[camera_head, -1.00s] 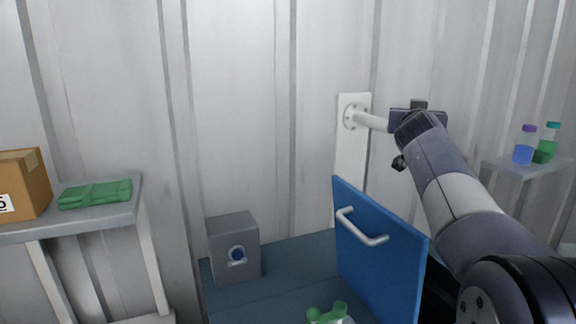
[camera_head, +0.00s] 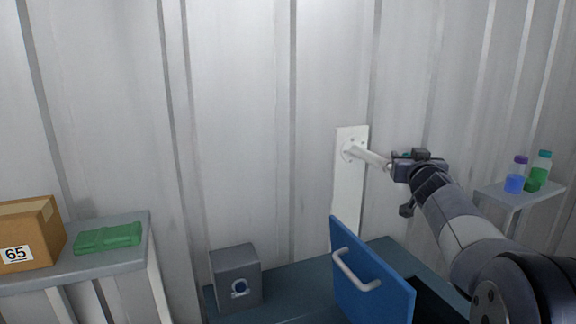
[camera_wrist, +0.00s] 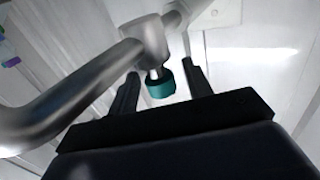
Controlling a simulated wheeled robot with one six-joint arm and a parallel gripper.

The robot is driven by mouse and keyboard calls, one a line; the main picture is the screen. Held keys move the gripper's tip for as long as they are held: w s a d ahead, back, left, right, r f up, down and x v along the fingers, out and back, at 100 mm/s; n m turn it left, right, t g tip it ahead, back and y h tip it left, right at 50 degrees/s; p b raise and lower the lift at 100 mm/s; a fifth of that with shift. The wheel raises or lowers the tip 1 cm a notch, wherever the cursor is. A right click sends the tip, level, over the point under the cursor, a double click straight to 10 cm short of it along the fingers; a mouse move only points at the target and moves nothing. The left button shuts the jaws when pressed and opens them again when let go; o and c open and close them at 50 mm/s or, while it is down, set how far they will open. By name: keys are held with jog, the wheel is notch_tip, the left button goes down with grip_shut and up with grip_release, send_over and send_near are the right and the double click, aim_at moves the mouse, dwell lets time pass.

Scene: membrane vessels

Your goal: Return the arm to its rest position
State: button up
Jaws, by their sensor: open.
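My gripper (camera_head: 420,156) is at the end of my raised arm, at the outer end of a pipe (camera_head: 370,157) that juts from a white wall plate (camera_head: 349,190). In the wrist view my gripper (camera_wrist: 160,70) has its two dark fingers apart. A teal cap (camera_wrist: 161,86) on a short metal stub of the pipe (camera_wrist: 80,85) shows between the fingers. I cannot tell whether the fingers touch it. Nothing is seen held.
A blue door with a handle (camera_head: 372,285) stands upright on the bench (camera_head: 290,295), beside a dark opening. A grey box (camera_head: 236,275) sits left of it. Bottles (camera_head: 516,178) stand on a right shelf (camera_head: 520,193).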

jog(key=shift+r+n+y+p, duration=0.3)
jog(key=shift+y+p, duration=0.2)
jog(key=shift+p, duration=0.3)
jog(key=shift+f+n+y+p, duration=0.15)
jog(key=shift+n+y+p, duration=0.65)
jog(key=shift+y, duration=0.3)
jog(key=shift+f+y, duration=0.15)
jog(key=shift+y, duration=0.25)
jog(key=shift+s+a+n, duration=0.1)
jog(key=shift+s+n, duration=0.05)
jog(key=shift+n, duration=0.15)
